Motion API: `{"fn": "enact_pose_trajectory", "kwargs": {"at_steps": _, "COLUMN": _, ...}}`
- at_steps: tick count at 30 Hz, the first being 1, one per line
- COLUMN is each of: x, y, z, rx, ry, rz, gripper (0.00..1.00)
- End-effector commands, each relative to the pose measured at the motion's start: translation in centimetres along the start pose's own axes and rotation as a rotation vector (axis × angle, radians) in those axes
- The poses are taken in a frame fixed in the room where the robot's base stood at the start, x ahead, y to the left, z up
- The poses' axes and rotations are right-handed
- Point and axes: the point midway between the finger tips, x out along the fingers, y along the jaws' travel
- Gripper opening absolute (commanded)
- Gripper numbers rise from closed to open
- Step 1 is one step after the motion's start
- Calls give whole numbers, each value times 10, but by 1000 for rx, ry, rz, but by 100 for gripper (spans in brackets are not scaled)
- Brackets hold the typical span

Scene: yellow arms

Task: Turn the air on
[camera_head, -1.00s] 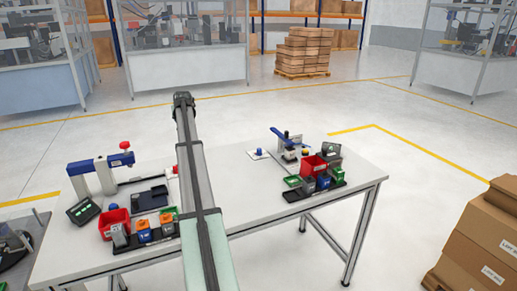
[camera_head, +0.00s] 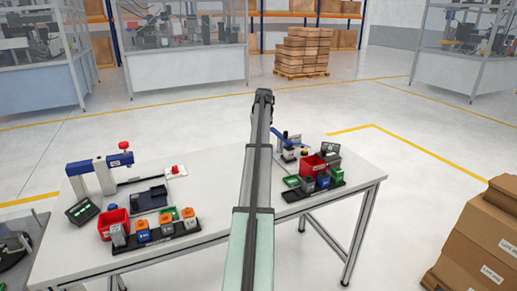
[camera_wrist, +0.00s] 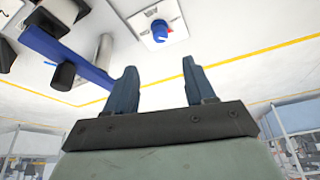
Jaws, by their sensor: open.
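A blue knob (camera_wrist: 160,30) stands on a small white plate (camera_wrist: 172,10) in the wrist view, near the top centre. In the head view my arm hides the knob. My gripper (camera_wrist: 158,82) is open, with two dark blue fingers apart and nothing between them. In the wrist picture the knob appears beyond the fingertips, in line with the gap between them and clear of both. In the head view my arm reaches over the table; I cannot make out the fingers there.
A blue lever press (camera_head: 287,142) stands just right of my arm; its blue bar (camera_wrist: 65,55) shows left of the knob. Bins (camera_head: 313,165) sit in front of it. At left are another press (camera_head: 100,168), a red button (camera_head: 175,169) and bins (camera_head: 115,222). The white table (camera_head: 215,170) is bare between.

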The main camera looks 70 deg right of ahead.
Motion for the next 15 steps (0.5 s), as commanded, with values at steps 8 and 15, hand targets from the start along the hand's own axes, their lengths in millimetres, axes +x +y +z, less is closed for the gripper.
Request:
{"fn": "enact_pose_trajectory", "kwargs": {"at_steps": 8, "x": 49, "y": 0, "z": -1, "rx": 0, "ry": -1, "rz": 0, "gripper": 54}}
{"fn": "enact_pose_trajectory", "kwargs": {"at_steps": 15, "x": 89, "y": 0, "z": -1, "rx": 0, "ry": -1, "rz": 0, "gripper": 54}}
